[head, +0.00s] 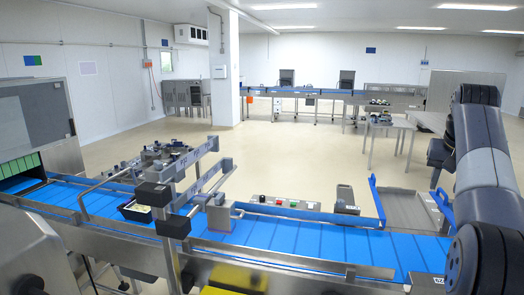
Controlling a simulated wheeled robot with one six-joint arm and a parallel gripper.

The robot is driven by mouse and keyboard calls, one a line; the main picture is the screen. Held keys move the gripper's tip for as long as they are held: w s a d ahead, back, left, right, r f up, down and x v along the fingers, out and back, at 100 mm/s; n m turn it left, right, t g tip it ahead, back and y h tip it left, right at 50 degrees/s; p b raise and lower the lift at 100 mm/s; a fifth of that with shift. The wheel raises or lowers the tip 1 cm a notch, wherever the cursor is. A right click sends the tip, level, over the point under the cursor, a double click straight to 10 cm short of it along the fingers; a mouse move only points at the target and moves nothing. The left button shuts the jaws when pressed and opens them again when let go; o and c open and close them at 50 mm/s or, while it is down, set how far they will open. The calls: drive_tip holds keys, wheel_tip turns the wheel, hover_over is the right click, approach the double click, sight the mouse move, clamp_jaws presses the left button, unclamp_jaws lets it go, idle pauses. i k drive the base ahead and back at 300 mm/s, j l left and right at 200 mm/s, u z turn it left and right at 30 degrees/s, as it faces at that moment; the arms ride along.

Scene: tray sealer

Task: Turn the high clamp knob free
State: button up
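Two black block-shaped pieces sit on a metal post at the near edge of the blue conveyor: an upper one (154,194) and a lower one (173,226). The upper one looks like the high clamp knob, but I cannot be sure from this view. Whether it is tight or loose does not show. Grey guide rails and brackets (203,180) stand over the belt just behind and to the right. My arm reaches down along the right edge, well away from the post. My gripper is not in view.
The blue conveyor (300,238) runs across the front, with a dark tray (137,211) on it left of the post. A control box with coloured buttons (290,201) stands behind the belt. Blue-edged side plates (377,203) rise at right.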

sight(158, 165)
drive_tip(key=i+u, duration=0.3)
drive_tip(key=u, duration=0.15)
drive_tip(key=i+u, duration=0.25)
drive_tip(key=u, duration=0.25)
drive_tip(key=i+l+u, duration=0.15)
drive_tip(key=i+u, duration=0.15)
drive_tip(key=u, duration=0.15)
drive_tip(key=i+l+u, duration=0.2)
drive_tip(key=u, duration=0.3)
drive_tip(key=i+l+u, duration=0.4)
drive_tip(key=k+l, duration=0.05)
